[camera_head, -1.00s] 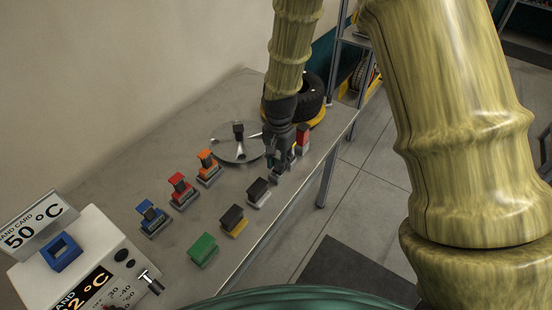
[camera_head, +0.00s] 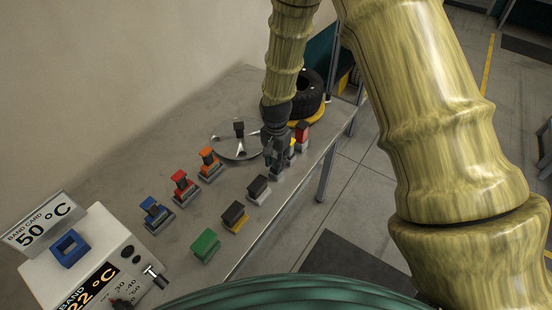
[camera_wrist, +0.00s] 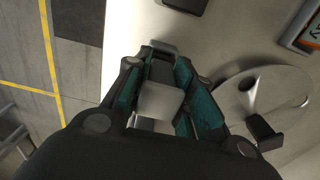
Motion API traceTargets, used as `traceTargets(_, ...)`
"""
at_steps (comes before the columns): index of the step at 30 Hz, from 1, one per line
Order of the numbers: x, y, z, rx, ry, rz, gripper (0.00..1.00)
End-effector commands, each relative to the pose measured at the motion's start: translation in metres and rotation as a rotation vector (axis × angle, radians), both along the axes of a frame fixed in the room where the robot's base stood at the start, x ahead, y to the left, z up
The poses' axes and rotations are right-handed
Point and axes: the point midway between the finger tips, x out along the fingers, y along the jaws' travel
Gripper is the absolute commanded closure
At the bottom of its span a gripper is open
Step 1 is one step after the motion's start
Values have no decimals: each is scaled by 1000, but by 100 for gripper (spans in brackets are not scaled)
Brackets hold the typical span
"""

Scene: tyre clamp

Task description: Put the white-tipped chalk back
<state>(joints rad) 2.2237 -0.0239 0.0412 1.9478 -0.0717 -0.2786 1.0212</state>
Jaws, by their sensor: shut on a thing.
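My gripper (camera_head: 275,168) is low over the right part of the grey table (camera_head: 180,240), near its front edge. In the wrist view, the gripper (camera_wrist: 158,90) has its teal-padded fingers closed on a small block with a pale grey-white face, which I take as the white-tipped chalk (camera_wrist: 160,101). A dark part of it shows above the pale face. In the head view the fingers largely hide the held piece. I cannot tell whether it touches the table or a holder.
Blue (camera_head: 155,211), red (camera_head: 182,184) and orange (camera_head: 208,160) blocks stand on holders. Green (camera_head: 205,245), black-on-yellow (camera_head: 236,214) and black-on-white (camera_head: 258,188) pieces line the front. A metal disc (camera_head: 228,147), red-topped piece (camera_head: 302,130) and tyre (camera_head: 309,92) are near the gripper.

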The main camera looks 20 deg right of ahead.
Motion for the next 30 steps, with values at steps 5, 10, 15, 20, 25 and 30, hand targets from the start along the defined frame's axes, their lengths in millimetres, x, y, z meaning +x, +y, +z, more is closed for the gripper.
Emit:
traceTargets(5, 0, 0, -3, 0, 0, 0, 96)
traceTargets(10, 0, 0, -6, 0, 0, 0, 96)
traceTargets(15, 0, 0, -7, 0, 0, 0, 61)
traceTargets(20, 0, 0, -7, 0, 0, 0, 54)
traceTargets(25, 0, 0, -7, 0, 0, 0, 54)
traceTargets(30, 0, 0, 4, 1, -1, 0, 54)
